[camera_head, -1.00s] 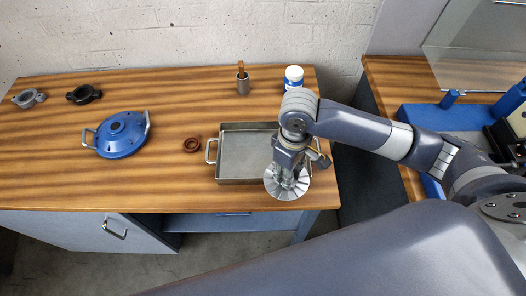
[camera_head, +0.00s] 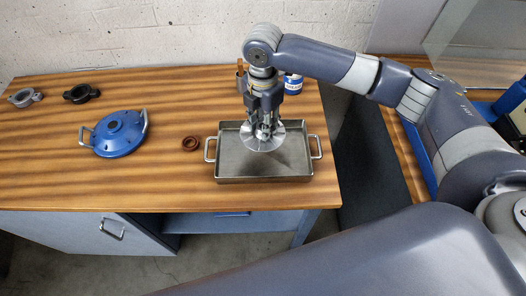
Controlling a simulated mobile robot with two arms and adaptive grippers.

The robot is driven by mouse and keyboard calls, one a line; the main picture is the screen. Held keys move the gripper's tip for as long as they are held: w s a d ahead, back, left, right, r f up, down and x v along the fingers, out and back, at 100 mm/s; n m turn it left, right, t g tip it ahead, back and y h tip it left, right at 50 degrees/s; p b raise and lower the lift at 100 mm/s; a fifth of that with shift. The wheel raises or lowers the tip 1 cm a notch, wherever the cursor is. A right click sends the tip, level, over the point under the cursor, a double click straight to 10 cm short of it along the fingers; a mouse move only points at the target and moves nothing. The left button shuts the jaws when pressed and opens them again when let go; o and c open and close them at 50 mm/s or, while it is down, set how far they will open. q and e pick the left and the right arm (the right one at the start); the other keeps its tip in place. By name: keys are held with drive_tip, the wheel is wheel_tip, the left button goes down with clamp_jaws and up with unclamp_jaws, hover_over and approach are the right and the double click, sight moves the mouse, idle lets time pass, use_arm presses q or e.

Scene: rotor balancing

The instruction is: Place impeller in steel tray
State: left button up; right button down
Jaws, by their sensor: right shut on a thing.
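The silver impeller (camera_head: 262,142) is a finned metal disc. My right gripper (camera_head: 264,132) points down and is shut on the impeller's middle. The impeller is over the back half of the steel tray (camera_head: 235,170), a shallow rectangular pan with a handle at each side. I cannot tell whether the impeller touches the tray floor or hangs above it. The front part of the tray is bare. My left gripper does not show.
A brown ring (camera_head: 191,143) lies left of the tray. A blue lidded cover (camera_head: 120,133) with two handles is further left. Grey (camera_head: 25,97) and black (camera_head: 82,93) clamps lie at the back left. A white-and-blue bottle (camera_head: 293,84) stands behind the tray. The wooden bench (camera_head: 60,175) is clear at front left.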

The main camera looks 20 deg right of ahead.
wheel_tip(320, 180, down, 5)
drive_tip(key=shift+f+p, duration=0.15)
drive_tip(key=shift+p, duration=0.3)
wheel_tip(320, 180, down, 4)
drive_tip(key=shift+f+p, duration=0.1)
drive_tip(key=shift+p, duration=0.25)
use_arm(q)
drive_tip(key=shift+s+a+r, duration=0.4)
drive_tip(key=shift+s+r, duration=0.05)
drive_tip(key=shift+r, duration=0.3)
use_arm(e)
drive_tip(key=shift+f, duration=0.2)
drive_tip(key=c, duration=1.2)
unclamp_jaws()
drive_tip(key=shift+c, duration=0.2)
drive_tip(key=shift+r, duration=0.1)
use_arm(q)
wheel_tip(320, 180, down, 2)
drive_tip(key=shift+b, duration=1.05)
use_arm(e)
wheel_tip(320, 180, up, 12)
drive_tip(key=shift+r, duration=0.1)
